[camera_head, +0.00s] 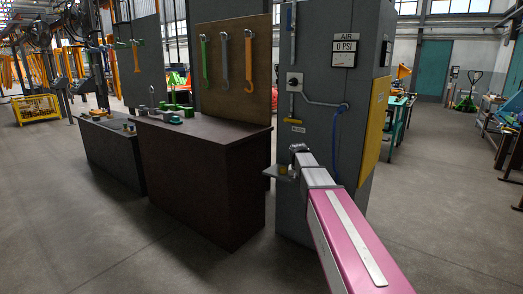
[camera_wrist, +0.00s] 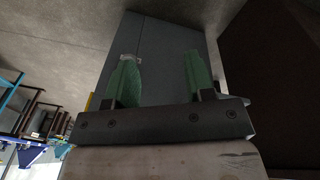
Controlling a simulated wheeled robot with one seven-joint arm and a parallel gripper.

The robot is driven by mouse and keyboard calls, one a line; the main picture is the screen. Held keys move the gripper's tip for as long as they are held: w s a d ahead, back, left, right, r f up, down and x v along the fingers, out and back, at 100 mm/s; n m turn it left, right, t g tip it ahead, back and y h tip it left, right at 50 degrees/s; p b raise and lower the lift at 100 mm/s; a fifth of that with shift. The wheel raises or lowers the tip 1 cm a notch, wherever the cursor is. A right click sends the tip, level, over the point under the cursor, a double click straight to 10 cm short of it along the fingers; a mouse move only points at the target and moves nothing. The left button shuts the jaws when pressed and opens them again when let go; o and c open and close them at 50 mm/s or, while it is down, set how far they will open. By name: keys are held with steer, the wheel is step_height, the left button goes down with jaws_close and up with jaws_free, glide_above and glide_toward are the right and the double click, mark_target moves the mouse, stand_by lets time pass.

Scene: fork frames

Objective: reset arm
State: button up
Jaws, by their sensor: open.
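My arm, with a pink cover, reaches from the lower right in the head view. Its end with my gripper (camera_head: 285,171) is in front of the grey cabinet (camera_head: 325,130), which has an "AIR 0 PSI" gauge. In the wrist view my gripper (camera_wrist: 160,78) shows two green fingers set wide apart. Nothing is between them. The cabinet's grey side (camera_wrist: 165,50) shows behind the fingers. From these views I cannot tell how far the gripper is from the cabinet.
A dark workbench (camera_head: 200,170) stands left of the cabinet, with small green parts on top. Behind it a brown board (camera_head: 235,60) carries green, grey and orange wrenches. A blue hose (camera_head: 336,145) hangs on the cabinet. Open grey floor (camera_head: 70,220) lies at left front and at right.

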steer(key=s+f, duration=0.5)
steer(key=s, duration=0.4)
steer(key=s+f+n, duration=0.1)
steer(key=s+f, duration=0.5)
steer(key=s, duration=0.3)
steer(key=s+d+f+n+g+y, duration=0.1)
steer(key=s+f, duration=0.5)
steer(key=s, duration=0.4)
